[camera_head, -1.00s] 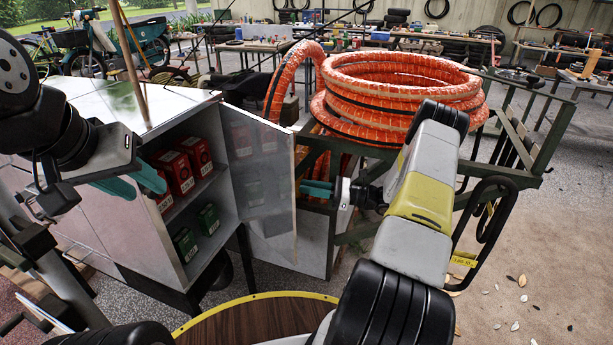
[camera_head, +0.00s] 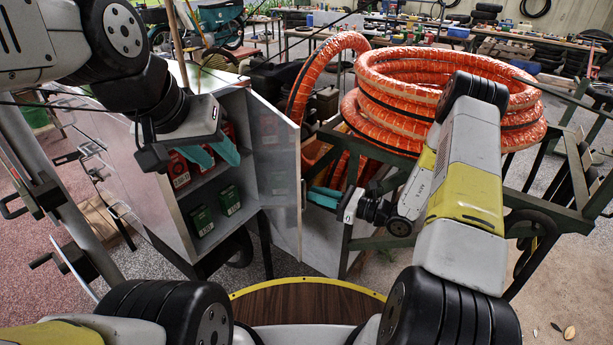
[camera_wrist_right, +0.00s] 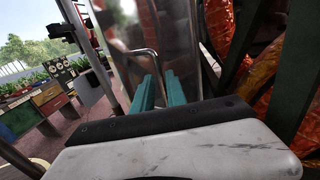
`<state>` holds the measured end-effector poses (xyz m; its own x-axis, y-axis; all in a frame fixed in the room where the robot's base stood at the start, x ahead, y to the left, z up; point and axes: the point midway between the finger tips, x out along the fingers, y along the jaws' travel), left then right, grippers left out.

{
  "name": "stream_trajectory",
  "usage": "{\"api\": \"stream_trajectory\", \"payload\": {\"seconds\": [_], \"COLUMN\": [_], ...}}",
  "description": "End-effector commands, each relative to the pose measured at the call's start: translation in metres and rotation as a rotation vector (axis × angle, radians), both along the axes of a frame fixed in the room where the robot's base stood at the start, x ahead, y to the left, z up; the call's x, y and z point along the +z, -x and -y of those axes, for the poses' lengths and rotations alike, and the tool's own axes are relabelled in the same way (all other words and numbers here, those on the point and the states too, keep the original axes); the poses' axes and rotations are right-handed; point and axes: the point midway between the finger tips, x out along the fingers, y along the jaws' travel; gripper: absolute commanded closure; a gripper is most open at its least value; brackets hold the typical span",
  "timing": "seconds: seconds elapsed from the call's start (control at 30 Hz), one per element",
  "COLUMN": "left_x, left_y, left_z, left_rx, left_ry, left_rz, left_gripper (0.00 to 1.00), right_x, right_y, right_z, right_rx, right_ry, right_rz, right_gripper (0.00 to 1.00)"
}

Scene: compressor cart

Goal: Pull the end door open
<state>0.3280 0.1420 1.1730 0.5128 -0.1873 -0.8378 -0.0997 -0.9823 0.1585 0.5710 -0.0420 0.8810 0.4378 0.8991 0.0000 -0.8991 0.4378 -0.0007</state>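The end door (camera_head: 275,165) of the grey metal cabinet stands swung open. Its shiny inner face mirrors the boxes on the shelves. My left gripper (camera_head: 212,153) is open and empty in front of the cabinet opening, at the upper shelf, on the door's inner side. My right gripper (camera_head: 325,197) is on the door's outer side, close to its free edge. The right wrist view shows the door's outer face (camera_wrist_right: 185,30) with a thin bent handle (camera_wrist_right: 148,52). The right fingers (camera_wrist_right: 161,92) are apart at the handle's lower part; whether they touch it is unclear.
Red boxes (camera_head: 180,170) and green boxes (camera_head: 201,219) stand on the cabinet's shelves. A coil of orange hose (camera_head: 380,75) rests on a dark green frame (camera_head: 345,240) right of the door, close to my right arm. Crowded workbenches stand behind.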

Motion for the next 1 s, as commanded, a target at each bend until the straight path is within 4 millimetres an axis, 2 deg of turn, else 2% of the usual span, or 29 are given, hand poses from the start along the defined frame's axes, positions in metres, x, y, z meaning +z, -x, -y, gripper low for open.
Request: {"api": "stream_trajectory", "payload": {"seconds": [0.1, 0.3, 0.6, 0.63, 0.7, 1.0], "left_x": [0.000, 0.000, 0.000, 0.000, 0.000, 0.000], "left_y": [0.000, 0.000, 0.000, 0.000, 0.000, 0.000], "left_z": [0.000, 0.000, 0.000, 0.000, 0.000, 0.000], "left_rx": [0.000, 0.000, 0.000, 0.000, 0.000, 0.000], "left_ry": [0.000, 0.000, 0.000, 0.000, 0.000, 0.000], "left_rz": [0.000, 0.000, 0.000, 0.000, 0.000, 0.000], "left_gripper": [0.64, 0.64, 0.64, 0.64, 0.64, 0.64], "right_x": [0.000, 0.000, 0.000, 0.000, 0.000, 0.000], "right_y": [-0.008, -0.018, -0.019, -0.019, -0.019, -0.019], "right_z": [-0.019, -0.036, -0.039, -0.039, -0.039, -0.039], "right_rx": [0.003, 0.001, -0.001, -0.001, -0.001, -0.001], "right_ry": [0.000, 0.000, 0.000, 0.000, 0.000, 0.000], "right_rz": [0.000, 0.000, -0.001, -0.001, -0.001, -0.001], "right_gripper": [0.83, 0.83, 0.83, 0.85, 0.99, 1.00]}}
